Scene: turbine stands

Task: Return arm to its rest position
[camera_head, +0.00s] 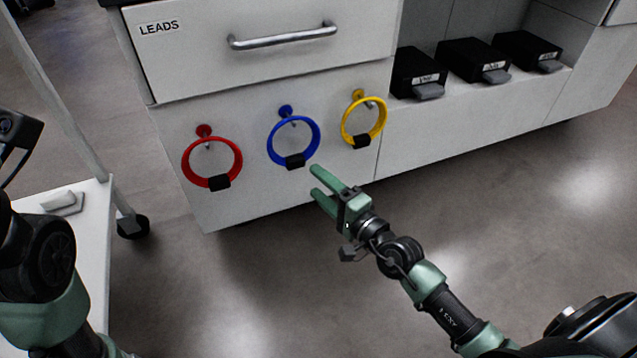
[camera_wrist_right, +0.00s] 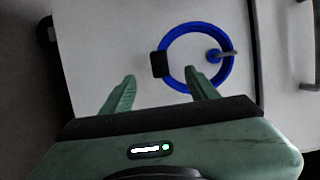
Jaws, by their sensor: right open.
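My right gripper (camera_head: 318,184) is open and empty, in front of the white cabinet and just below and right of the blue ring (camera_head: 271,146). In the right wrist view its two green fingers (camera_wrist_right: 158,85) are spread apart, and the blue ring (camera_wrist_right: 229,75) hangs on a peg beyond them. The right fingertip overlaps the ring's lower edge in that view; I cannot tell whether they touch. My left arm shows at the left edge of the head view, and its gripper fingers are not visible.
A red ring (camera_head: 186,173) and a yellow ring (camera_head: 345,131) hang on either side of the blue one. A drawer labelled LEADS (camera_head: 200,55) is above. Black boxes (camera_head: 473,57) sit on a shelf at right. A white cart (camera_head: 92,225) stands at left. Open floor lies below.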

